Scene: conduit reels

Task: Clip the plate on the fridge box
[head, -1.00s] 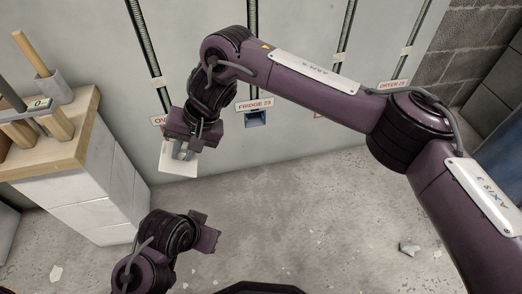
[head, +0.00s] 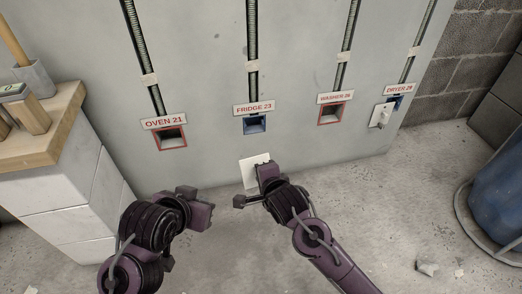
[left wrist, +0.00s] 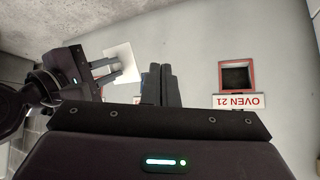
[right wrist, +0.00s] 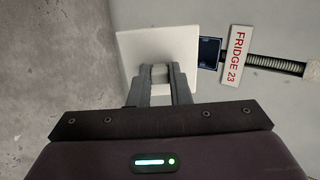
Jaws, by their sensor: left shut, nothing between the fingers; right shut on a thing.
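The white plate (head: 249,171) is held by my right gripper (head: 259,181), low in front of the wall. In the right wrist view both fingers (right wrist: 160,82) are shut on the plate (right wrist: 150,42). The blue fridge box (head: 255,125), under the "FRIDGE 23" label (head: 254,108), is open-faced, just above the plate in the head view. In the right wrist view the fridge box (right wrist: 209,52) shows beside the plate's right edge. My left gripper (head: 200,207) is shut and empty, left of the right one; its fingers (left wrist: 160,85) show in the left wrist view.
Red-rimmed oven (head: 171,139) and washer (head: 331,113) boxes sit on either side. At the dryer box, a white switch plate (head: 381,115) shows. A wooden-topped bench (head: 50,130) stands left, a blue barrel (head: 500,195) right. Rubble (head: 427,267) lies on the floor.

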